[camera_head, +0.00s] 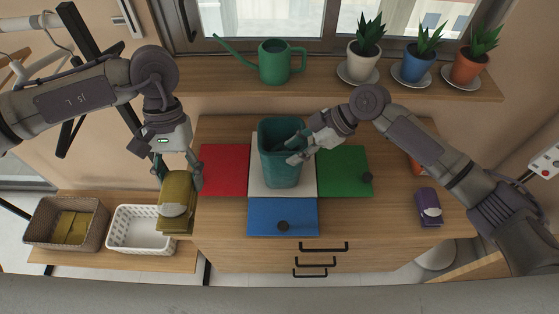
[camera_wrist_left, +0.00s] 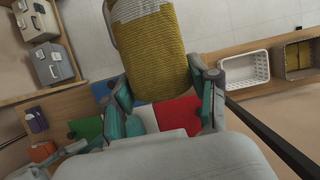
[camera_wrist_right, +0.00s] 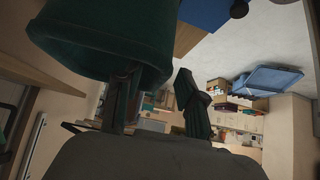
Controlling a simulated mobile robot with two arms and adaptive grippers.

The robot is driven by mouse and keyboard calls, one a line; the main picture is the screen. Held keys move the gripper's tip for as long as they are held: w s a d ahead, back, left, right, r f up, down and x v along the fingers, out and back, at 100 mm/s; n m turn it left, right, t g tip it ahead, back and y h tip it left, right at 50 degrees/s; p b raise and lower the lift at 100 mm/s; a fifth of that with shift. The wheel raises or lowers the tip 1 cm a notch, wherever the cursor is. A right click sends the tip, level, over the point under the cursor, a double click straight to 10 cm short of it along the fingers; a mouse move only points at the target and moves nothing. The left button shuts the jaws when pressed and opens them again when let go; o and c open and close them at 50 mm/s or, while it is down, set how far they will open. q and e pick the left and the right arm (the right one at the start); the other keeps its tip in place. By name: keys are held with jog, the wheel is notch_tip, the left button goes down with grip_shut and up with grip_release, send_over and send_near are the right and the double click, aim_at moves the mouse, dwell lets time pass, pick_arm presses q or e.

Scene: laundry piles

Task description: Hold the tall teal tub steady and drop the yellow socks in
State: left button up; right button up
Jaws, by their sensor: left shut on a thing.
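The tall teal tub (camera_head: 281,170) stands upright on a white square on the dresser top. The yellow socks (camera_head: 175,190), a folded bundle with a pale band, hang in my left gripper (camera_head: 178,172), which is shut on them left of the red square. The bundle fills the upper middle of the left wrist view (camera_wrist_left: 152,55). My right gripper (camera_head: 294,148) is at the tub's right rim, its fingers spread apart, one over the opening and one near the outer wall. In the right wrist view the tub (camera_wrist_right: 95,45) is close, with a gap beside one finger. The tub's floor is hidden.
Red (camera_head: 223,170), green (camera_head: 344,172) and blue (camera_head: 270,222) squares surround the white one. A purple bundle (camera_head: 428,206) lies at right. A white basket (camera_head: 120,244) and a brown basket (camera_head: 35,235) with yellow bundles stand at lower left. A watering can (camera_head: 274,62) and potted plants line the sill.

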aim_at(287, 174)
pick_arm(q)
jog(key=shift+f, duration=0.45)
pick_arm(e)
jog(key=shift+x, duration=0.8)
pick_arm(q)
jog(key=shift+d+f+b, duration=0.35)
jog(key=shift+d+b, duration=0.05)
jog(key=shift+b, duration=0.2)
jog(key=shift+a, duration=0.25)
pick_arm(e)
jog(key=shift+x, duration=0.85)
jog(key=shift+d+f, duration=0.1)
jog(key=shift+d, duration=0.05)
pick_arm(q)
jog(key=shift+d, duration=0.15)
pick_arm(e)
jog(key=shift+d, duration=0.1)
jog(key=c, duration=0.5)
grip_shut()
jog(key=shift+s+f, duration=0.1)
